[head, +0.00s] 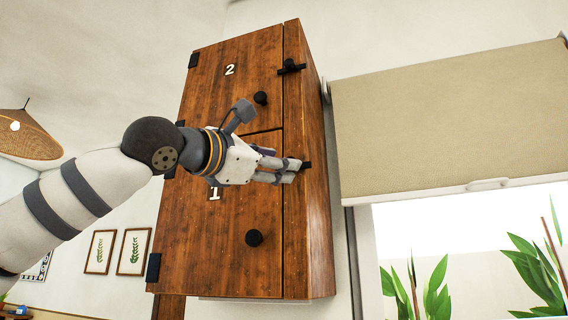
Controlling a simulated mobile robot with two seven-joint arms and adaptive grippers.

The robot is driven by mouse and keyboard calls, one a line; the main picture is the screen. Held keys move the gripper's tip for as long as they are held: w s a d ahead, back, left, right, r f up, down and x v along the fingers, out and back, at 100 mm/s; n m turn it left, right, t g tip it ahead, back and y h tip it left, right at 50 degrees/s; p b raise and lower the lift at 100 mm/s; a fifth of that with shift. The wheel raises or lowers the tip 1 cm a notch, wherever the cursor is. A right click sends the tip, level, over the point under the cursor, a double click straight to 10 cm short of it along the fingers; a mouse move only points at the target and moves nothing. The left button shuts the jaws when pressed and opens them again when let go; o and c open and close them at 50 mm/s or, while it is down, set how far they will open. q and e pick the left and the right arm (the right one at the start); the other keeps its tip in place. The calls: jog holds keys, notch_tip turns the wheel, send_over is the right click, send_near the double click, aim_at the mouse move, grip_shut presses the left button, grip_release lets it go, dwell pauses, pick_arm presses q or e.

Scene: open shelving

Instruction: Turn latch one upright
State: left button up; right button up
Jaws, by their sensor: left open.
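A wooden wall cabinet (316,230) has two doors, marked 1 and 2. The door marked 1 (200,250) is the lower one and looks shut. Latch one (307,165) is a small black piece at this door's right edge. It is mostly hidden behind my gripper's fingers, so I cannot tell how it is turned. My left gripper (291,171) is open, with its fingertips at the latch. I cannot tell whether they touch it. My right gripper is not in view.
The upper door, marked 2 (225,95), has a black latch (291,67) lying across its right edge. Round black knobs stick out from the upper door (261,98) and lower door (254,238). A window with a beige blind (450,115) is to the right.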

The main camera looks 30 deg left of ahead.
pick_arm(q)
jog(key=shift+x, duration=1.4)
grip_shut()
jog(key=shift+n, duration=0.5)
jog(key=shift+w+d+f+n+g+y+b, duration=0.1)
jog(key=shift+d+n+g+y+b, duration=0.2)
jog(key=shift+n+y, duration=2.9)
jog(key=shift+d+r+n+g+y+b, duration=0.25)
jog(key=shift+n+y, duration=1.1)
jog(key=shift+n, duration=3.8)
jog(key=shift+d+f+n+g+y+b, duration=0.2)
jog(key=shift+n+g+y, duration=0.25)
jog(key=shift+n+y, duration=2.75)
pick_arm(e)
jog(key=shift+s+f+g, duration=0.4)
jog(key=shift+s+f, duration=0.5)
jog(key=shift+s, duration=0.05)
pick_arm(q)
jog(key=n+h, duration=0.2)
jog(key=shift+a+n, duration=0.15)
jog(key=shift+n, duration=0.2)
